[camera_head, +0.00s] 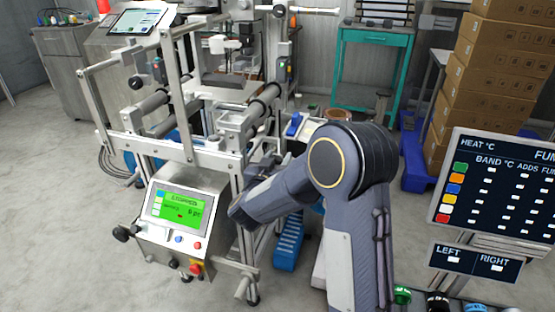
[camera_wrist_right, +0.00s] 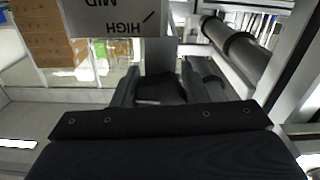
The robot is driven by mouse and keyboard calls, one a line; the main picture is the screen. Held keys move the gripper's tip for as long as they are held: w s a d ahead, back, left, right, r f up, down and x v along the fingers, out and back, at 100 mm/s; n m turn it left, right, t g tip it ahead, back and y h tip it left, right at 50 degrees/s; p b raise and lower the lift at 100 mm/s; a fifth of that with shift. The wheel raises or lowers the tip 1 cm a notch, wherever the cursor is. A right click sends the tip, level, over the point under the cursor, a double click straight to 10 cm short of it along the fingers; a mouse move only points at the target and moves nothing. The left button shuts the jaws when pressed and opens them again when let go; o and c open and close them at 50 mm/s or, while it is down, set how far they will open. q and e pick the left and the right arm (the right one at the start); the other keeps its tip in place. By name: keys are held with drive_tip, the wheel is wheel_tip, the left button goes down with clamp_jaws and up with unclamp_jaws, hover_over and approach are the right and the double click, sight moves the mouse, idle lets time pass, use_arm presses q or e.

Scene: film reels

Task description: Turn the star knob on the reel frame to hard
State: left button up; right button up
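The reel frame (camera_head: 190,152) is a grey metal machine with rollers, left of centre in the head view. My right gripper (camera_head: 268,168) is at its right side, low beside the rollers, partly hidden by my own arm. In the right wrist view my right gripper (camera_wrist_right: 162,88) has its two dark fingers apart, with a dark block between them below a grey post. I cannot tell if this block is the star knob or if the fingers touch it. A grey plate (camera_wrist_right: 112,18) above reads MID and HIGH upside down, with a tick by HIGH. My left gripper is not in view.
A control box with a green screen (camera_head: 180,207) hangs on the frame's front. A blue step-like object (camera_head: 288,245) is on the floor near my right arm. A dark display board (camera_head: 495,185) stands at right, before stacked cartons (camera_head: 490,90). The floor at left is clear.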

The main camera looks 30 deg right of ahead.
drive_tip(key=shift+c, duration=1)
drive_tip(key=shift+f+m+b, duration=0.25)
drive_tip(key=shift+m+b, duration=0.7)
drive_tip(key=shift+m, duration=0.25)
drive_tip(key=shift+m+b, duration=0.3)
drive_tip(key=shift+m, duration=0.2)
drive_tip(key=shift+r+m, duration=0.2)
drive_tip(key=shift+m, duration=0.3)
drive_tip(key=o, duration=1)
drive_tip(key=shift+p+v, duration=0.65)
drive_tip(key=shift+v, duration=3.3)
